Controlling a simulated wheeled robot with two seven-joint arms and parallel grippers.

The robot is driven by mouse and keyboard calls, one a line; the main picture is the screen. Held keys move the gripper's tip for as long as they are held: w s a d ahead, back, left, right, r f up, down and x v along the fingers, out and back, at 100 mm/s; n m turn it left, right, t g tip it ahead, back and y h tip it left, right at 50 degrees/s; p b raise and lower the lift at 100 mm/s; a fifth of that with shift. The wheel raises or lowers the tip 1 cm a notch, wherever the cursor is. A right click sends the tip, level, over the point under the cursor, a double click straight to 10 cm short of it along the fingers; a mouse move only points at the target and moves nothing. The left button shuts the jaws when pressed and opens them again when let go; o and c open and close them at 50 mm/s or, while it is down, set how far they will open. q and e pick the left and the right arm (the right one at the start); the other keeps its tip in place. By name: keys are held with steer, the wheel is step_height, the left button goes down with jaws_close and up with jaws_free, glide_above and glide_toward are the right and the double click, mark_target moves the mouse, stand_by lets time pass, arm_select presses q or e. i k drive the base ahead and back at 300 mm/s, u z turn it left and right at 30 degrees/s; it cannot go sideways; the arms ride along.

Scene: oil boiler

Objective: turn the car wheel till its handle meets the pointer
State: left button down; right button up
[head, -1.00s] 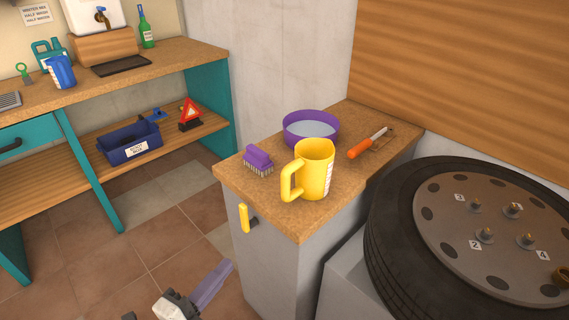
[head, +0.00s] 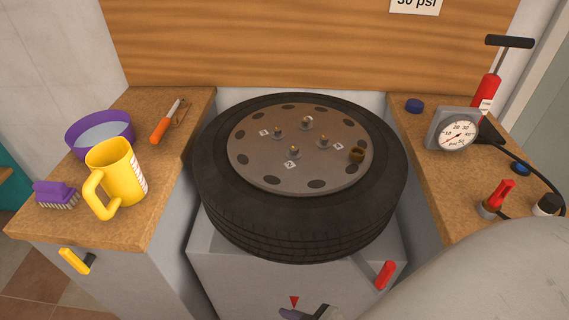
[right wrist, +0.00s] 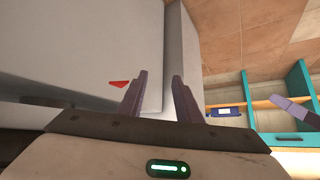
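The car wheel (head: 301,235) lies flat on a grey block in the head view. My right gripper (right wrist: 158,75) is open and empty near the pointer. My left gripper (right wrist: 288,106) shows partly in the right wrist view; its opening is unclear.
The left counter (head: 130,232) holds a yellow mug (head: 116,178), purple bowl (head: 98,133), brush (head: 55,194) and orange-handled tool (head: 162,128). The right counter holds a pressure gauge (head: 457,133) and pump (head: 488,90). My right arm covers the lower right.

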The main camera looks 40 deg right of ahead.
mark_target(318, 204)
steer(key=z, duration=1.75)
steer(key=k, duration=0.8)
steer(key=u, duration=0.9)
